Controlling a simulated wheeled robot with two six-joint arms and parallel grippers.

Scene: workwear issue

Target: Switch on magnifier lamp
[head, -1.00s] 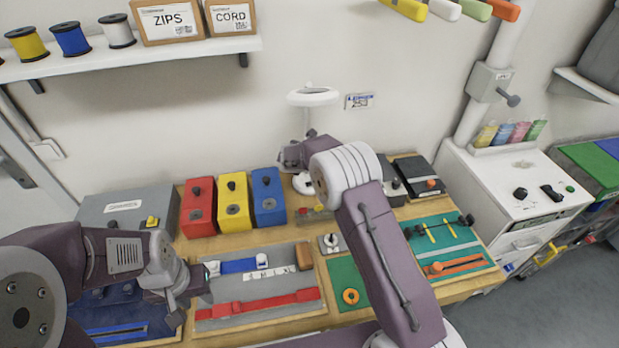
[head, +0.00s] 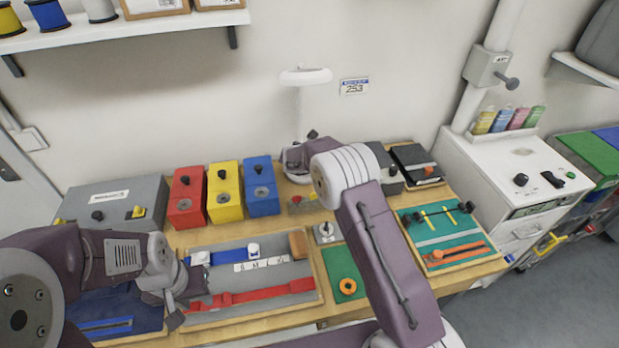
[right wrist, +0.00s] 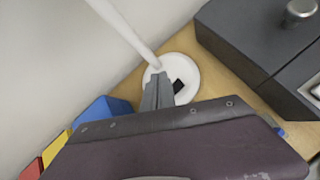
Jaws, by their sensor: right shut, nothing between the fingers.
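The magnifier lamp (head: 305,76) stands at the back of the bench, with a white ring head on a thin pale stem. No glow shows on it. In the right wrist view its round white base (right wrist: 188,68) sits on the wood, with a small black switch (right wrist: 180,87) on top. My right gripper (right wrist: 158,80) is shut and empty, its tips over the base's near left edge, close beside the switch; I cannot tell whether they touch. In the head view my right forearm hides part of that area. My left gripper (head: 188,302) appears open and empty over the left mats.
Red (head: 187,197), yellow (head: 225,192) and blue (head: 262,187) boxes stand left of the lamp. A dark grey box (right wrist: 260,40) is right of its base. A grey mat (head: 230,270) with straps lies in front. The wall is close behind.

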